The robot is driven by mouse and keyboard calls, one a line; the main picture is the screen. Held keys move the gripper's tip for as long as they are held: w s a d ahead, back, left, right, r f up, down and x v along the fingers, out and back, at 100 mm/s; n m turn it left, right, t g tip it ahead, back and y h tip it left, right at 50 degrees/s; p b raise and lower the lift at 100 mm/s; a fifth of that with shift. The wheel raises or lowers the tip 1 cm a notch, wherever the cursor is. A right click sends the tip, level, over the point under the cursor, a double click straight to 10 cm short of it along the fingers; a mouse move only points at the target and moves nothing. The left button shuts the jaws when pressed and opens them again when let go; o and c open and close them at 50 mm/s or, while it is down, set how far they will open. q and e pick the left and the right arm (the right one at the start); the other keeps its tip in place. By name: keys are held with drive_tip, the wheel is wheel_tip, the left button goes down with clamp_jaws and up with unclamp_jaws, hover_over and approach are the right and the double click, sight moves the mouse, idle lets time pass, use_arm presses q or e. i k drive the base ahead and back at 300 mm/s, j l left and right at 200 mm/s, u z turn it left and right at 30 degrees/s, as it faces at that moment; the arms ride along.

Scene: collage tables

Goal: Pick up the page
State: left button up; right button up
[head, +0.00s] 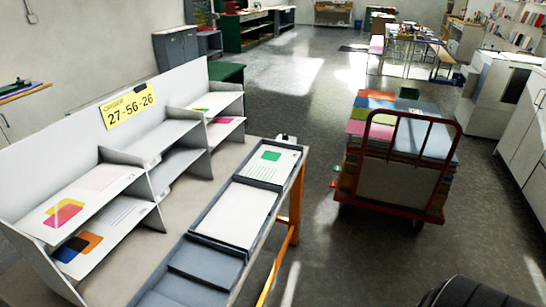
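Several printed pages are in view, and I cannot tell which one the task means. A blank white sheet (236,212) lies in the tray nearer to me. On the left shelves lie a page with a pink and yellow shape (65,213) and, below it, one with orange and dark blue shapes (78,247). More coloured pages (223,122) lie on the far shelves. Neither gripper shows.
The collage table (186,218) carries a grey shelf unit with a yellow sign (127,106) reading 27-56-26. A grey tray (207,261) in front looks empty. A red cart (399,208) with stacked coloured sheets stands to the right. Open floor lies between table and cart.

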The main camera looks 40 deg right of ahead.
sight(271, 164)
drive_tip(key=i+l, duration=0.15)
drive_tip(key=l, duration=0.3)
drive_tip(key=i+l+u, duration=0.1)
drive_tip(key=l, duration=0.3)
drive_tip(key=i+l, duration=0.15)
drive_tip(key=l, duration=0.3)
drive_tip(key=i+l, duration=0.1)
drive_tip(key=l, duration=0.3)
drive_tip(key=i+l+u, duration=0.1)
drive_tip(key=l, duration=0.35)
drive_tip(key=i+l, duration=0.1)
drive_tip(key=l, duration=0.35)
